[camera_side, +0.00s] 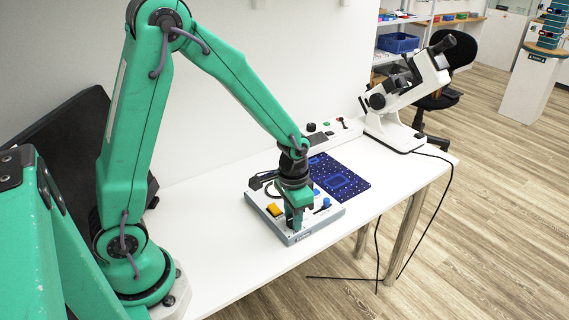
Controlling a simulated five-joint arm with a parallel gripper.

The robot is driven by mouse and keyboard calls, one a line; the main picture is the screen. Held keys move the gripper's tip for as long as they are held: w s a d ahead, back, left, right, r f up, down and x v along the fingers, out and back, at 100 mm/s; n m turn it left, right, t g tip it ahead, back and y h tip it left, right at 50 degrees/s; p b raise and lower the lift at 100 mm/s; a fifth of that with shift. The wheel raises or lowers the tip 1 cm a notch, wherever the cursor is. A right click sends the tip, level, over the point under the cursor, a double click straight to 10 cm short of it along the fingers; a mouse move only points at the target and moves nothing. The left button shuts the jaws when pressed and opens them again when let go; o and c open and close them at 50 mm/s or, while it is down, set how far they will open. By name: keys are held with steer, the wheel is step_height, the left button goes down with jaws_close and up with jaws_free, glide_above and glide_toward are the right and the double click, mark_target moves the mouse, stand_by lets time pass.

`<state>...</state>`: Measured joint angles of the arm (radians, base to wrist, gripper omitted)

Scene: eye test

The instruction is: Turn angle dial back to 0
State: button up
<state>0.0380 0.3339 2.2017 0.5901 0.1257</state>
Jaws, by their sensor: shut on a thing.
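A grey-white control box (328,219) lies on the white table, with an orange button (274,210) at its left and a blue knob (325,203) at its right. My gripper (295,222) points down at the front middle of this box, between the orange button and the blue knob. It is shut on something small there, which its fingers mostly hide. I cannot make out an angle dial or its marks, so I cannot tell whether the held thing is the dial or what angle it shows.
A dark blue dotted mat (350,190) lies behind the box. A long white panel with small controls (318,137) stands along the wall. A white optical instrument (392,128) stands at the table's far right, its cable hanging off the edge. The table front right of the box is clear.

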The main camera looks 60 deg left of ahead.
steer(key=o, duration=1)
steer(key=shift+c, duration=0.2)
steer(key=shift+r, duration=0.1)
steer(key=shift+r, duration=3.85)
